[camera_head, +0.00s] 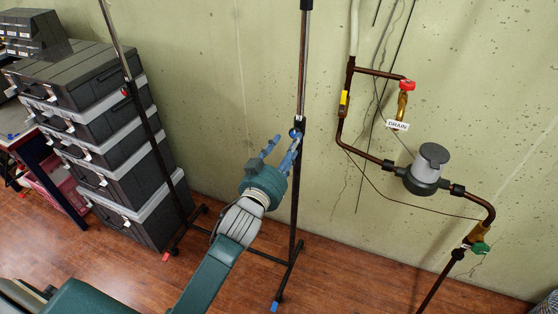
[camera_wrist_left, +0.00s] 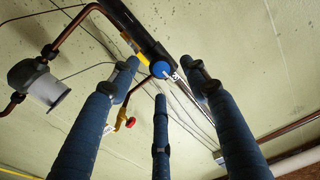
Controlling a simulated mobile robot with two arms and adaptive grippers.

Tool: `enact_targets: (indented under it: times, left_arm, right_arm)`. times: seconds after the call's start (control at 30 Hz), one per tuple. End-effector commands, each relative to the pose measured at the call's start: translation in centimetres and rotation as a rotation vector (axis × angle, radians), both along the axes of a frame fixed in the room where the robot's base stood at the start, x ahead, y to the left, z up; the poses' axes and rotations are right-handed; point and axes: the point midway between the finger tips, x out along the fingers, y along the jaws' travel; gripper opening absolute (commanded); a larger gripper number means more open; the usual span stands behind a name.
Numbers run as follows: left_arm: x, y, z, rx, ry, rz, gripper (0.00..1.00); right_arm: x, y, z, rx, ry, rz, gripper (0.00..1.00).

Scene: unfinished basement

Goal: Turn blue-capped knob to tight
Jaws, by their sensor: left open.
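The blue-capped knob (camera_head: 296,133) sits on the dark upright of a stand (camera_head: 295,190) whose upper part is a chrome pole. In the left wrist view the round blue cap (camera_wrist_left: 160,69) shows on the black post, framed by the tips of my fingers. My left gripper (camera_head: 280,144) is open, its blue fingers reaching up toward the knob from below. Contact with the knob cannot be told. My right gripper is not in view.
A second stand with a red knob (camera_head: 124,91) is left, before stacked grey cases (camera_head: 110,145). Wall piping on the right carries a red valve handle (camera_head: 407,86), a grey meter (camera_head: 427,168) and a green handle (camera_head: 480,248). Stand feet spread over the wooden floor (camera_head: 340,280).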

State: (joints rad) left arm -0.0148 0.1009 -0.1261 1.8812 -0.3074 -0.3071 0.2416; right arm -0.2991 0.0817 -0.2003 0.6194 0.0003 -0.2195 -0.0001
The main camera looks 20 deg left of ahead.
Motion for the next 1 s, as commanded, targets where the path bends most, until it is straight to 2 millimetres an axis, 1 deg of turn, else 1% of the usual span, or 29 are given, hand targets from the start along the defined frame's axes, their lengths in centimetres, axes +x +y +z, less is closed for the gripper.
enact_targets:
  times: [0.03,0.2,0.3,0.4,0.5,0.6,1.0]
  left_arm:
    - [-1.3,0.0,-0.2,-0.001,0.004,0.000,0.46]
    - [-4.9,0.2,-0.2,-0.002,0.003,-0.001,0.46]
    - [-6.5,0.2,-0.2,-0.001,0.004,0.000,0.46]
    - [-7.6,0.3,-0.2,0.000,0.004,0.001,0.46]
    - [-8.1,0.3,-0.1,0.000,0.003,0.000,0.46]
    - [-8.3,0.3,-0.1,0.000,0.002,0.000,0.46]
    - [-8.3,0.3,-0.2,0.000,0.003,0.000,0.46]
  right_arm:
    - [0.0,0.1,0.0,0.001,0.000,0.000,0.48]
    - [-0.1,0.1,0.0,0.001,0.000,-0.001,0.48]
    - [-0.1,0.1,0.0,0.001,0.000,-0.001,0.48]
    - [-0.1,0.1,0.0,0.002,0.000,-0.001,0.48]
    - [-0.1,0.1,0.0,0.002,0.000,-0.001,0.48]
    - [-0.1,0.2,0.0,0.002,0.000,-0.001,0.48]
    - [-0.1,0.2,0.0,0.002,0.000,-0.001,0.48]
